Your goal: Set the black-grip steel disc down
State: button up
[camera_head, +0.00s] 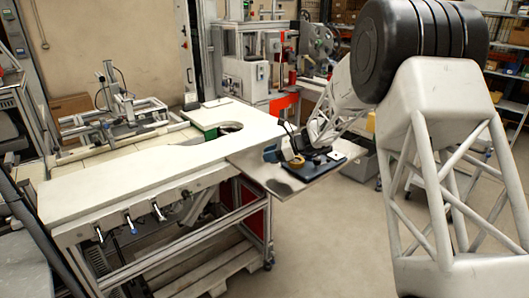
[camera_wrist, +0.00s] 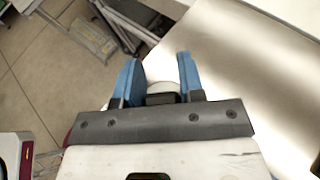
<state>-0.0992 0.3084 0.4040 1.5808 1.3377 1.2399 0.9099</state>
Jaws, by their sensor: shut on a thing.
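My gripper (camera_head: 271,153), with blue fingers, is low over the steel side plate of the table in the head view. In the wrist view, my gripper (camera_wrist: 160,78) is shut on the black grip (camera_wrist: 160,99) of the steel disc. Only a small pale part of the disc (camera_wrist: 163,87) shows between the fingers, and the rest is hidden. The disc is not clearly visible in the head view. I cannot tell whether it touches the plate.
The shiny steel plate (camera_wrist: 225,65) fills the right of the wrist view; floor lies left, past its edge. The white tabletop (camera_head: 130,183) is largely clear.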

jog(key=w+a, duration=0.1)
jog(key=w, duration=0.2)
jog(key=w+a, duration=0.1)
jog(key=w, duration=0.2)
jog(key=w+a+f, duration=0.1)
jog(key=w, duration=0.3)
jog(key=shift+w, duration=0.1)
jog(key=shift+f, duration=1.7)
jog(key=shift+f, duration=0.1)
jog(key=o, duration=1)
jog(key=shift+d, duration=0.1)
jog(key=v, duration=1.2)
